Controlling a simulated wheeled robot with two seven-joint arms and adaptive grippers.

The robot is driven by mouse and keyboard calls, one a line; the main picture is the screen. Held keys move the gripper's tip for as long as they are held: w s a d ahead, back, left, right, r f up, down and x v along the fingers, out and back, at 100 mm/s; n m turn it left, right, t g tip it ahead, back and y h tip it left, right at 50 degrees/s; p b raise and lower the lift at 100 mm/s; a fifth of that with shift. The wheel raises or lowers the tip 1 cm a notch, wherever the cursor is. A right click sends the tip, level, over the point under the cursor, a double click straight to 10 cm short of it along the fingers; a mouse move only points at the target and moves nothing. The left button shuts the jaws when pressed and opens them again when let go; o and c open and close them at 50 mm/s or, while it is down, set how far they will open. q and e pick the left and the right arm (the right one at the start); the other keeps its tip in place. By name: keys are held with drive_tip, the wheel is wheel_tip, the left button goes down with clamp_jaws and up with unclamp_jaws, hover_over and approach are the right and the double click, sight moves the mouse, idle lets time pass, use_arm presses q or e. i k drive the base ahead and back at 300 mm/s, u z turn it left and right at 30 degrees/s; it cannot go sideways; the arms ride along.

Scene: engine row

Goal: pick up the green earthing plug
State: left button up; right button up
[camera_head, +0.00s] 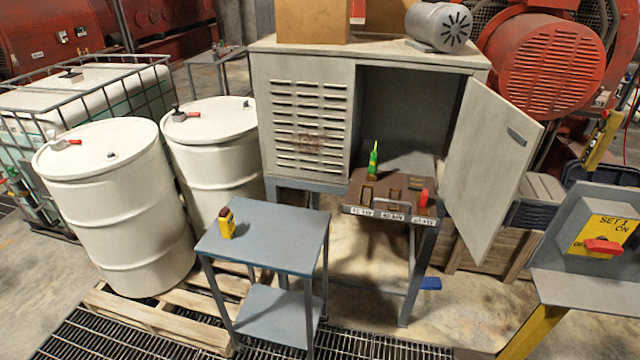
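The green earthing plug (373,161) stands upright, its narrow tip up, near the back left of a brown board or drawer (403,206) at the open front of the grey cabinet (306,118). The board has several slots, a handle and white labels on its front edge; the lettering is too small to read surely. A red piece (423,198) stands at the board's right slot. Neither of my grippers shows in the head view.
The cabinet's door (490,165) hangs open to the right of the board. A small blue-grey table (275,235) with a yellow item (227,223) stands in front left. A switch stand (590,245) is at right. White drums (115,205) stand at left.

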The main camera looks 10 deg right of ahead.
sight(373, 169)
drive_tip(key=z, duration=0.25)
drive_tip(key=k, duration=0.25)
drive_tip(key=u, duration=1.2)
drive_tip(key=i, duration=1.4)
drive_tip(key=z, duration=0.8)
